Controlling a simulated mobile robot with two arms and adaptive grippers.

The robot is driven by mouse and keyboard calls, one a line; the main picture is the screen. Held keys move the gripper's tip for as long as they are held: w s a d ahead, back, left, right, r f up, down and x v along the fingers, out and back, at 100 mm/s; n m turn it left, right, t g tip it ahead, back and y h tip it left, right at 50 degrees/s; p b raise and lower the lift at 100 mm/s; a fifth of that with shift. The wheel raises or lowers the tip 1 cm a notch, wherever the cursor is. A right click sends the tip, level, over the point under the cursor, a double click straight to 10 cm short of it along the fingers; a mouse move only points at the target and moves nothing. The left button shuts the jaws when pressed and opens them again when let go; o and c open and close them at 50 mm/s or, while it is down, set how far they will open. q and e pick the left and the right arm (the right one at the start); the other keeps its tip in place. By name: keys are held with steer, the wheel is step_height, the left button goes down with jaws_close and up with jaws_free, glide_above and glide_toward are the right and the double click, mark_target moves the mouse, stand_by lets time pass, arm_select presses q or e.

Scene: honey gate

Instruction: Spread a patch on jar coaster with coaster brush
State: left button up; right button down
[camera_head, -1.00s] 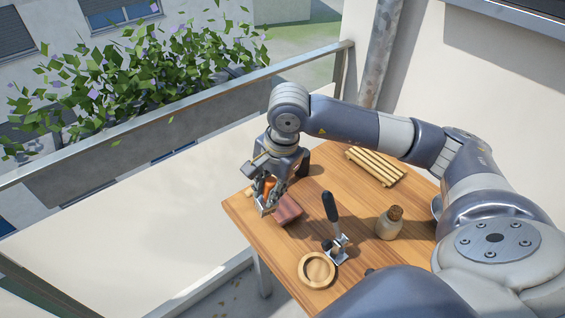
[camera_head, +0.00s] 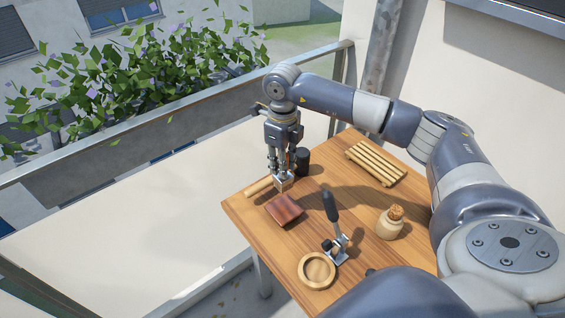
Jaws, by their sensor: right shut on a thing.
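My right gripper (camera_head: 284,181) points down over the far left part of the table, just above and behind a reddish-brown square block (camera_head: 284,210). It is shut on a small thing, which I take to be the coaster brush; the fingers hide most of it. I cannot tell whether its tip touches the block. A round wooden dish with a raised rim (camera_head: 302,279) lies at the near edge. I cannot tell for sure whether this dish or the square block is the jar coaster. My left gripper is out of view.
A clamp with an upright black handle (camera_head: 330,206) stands behind the round dish. A pale jar with a brown top (camera_head: 389,226) stands to its right. A slatted wooden rack (camera_head: 376,164), a dark cylinder (camera_head: 302,160) and a wooden rod (camera_head: 258,187) lie or stand farther back.

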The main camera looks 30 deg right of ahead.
steer(key=shift+f, duration=0.1)
step_height(320, 180, down, 4)
steer(key=b, duration=0.3)
steer(key=shift+b, duration=0.3)
steer(key=s, duration=0.5)
steer(key=shift+s+d+p, duration=0.1)
steer(key=shift+s+p, duration=0.25)
steer(key=shift+p, duration=0.05)
